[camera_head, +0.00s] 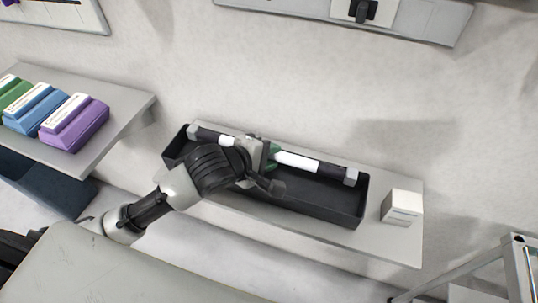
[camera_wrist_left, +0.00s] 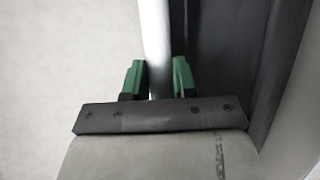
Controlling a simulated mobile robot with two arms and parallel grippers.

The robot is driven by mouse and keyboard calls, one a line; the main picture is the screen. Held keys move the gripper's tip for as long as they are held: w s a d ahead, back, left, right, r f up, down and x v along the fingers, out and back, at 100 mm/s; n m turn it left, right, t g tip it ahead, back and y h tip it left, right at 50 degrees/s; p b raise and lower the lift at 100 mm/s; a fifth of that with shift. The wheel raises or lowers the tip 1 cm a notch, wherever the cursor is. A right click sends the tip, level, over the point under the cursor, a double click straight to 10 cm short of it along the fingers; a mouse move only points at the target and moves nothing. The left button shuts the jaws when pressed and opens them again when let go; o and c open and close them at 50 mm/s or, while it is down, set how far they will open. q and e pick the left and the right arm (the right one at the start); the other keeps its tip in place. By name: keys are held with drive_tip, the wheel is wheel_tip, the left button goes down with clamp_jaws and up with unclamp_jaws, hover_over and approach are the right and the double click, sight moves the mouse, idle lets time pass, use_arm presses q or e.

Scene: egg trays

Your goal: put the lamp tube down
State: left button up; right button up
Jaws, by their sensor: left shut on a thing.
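The lamp tube (camera_head: 297,160) is white with dark sleeves and grey end caps. It lies lengthwise along the back side of a long black tray (camera_head: 306,210), at or just above its rim; I cannot tell whether it touches the tray. My left gripper (camera_head: 268,154) is shut around the tube near its middle, with green fingertips on either side. In the left wrist view the white tube (camera_wrist_left: 155,45) passes between the green fingers (camera_wrist_left: 157,80), with the dark tray (camera_wrist_left: 215,60) to its right. My right gripper is not in view.
The tray stands on a grey wall shelf (camera_head: 390,240). A small white box (camera_head: 401,207) stands right of the tray. Another shelf (camera_head: 125,100) at left carries green, blue and purple (camera_head: 75,124) boxes. A metal frame (camera_head: 515,265) stands at lower right.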

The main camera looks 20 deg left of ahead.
use_arm(q)
drive_tip(key=shift+s+f, duration=0.15)
drive_tip(key=shift+f, duration=0.5)
drive_tip(key=o, duration=0.7)
drive_tip(key=shift+s+f, duration=0.1)
drive_tip(key=shift+f, duration=0.1)
drive_tip(key=shift+o, duration=0.2)
drive_tip(key=shift+r, duration=0.2)
drive_tip(key=r+p+v, duration=0.1)
drive_tip(key=p+v, duration=0.4)
drive_tip(key=v, duration=0.7)
drive_tip(key=shift+w+r, duration=0.2)
drive_tip(key=shift+w, duration=0.05)
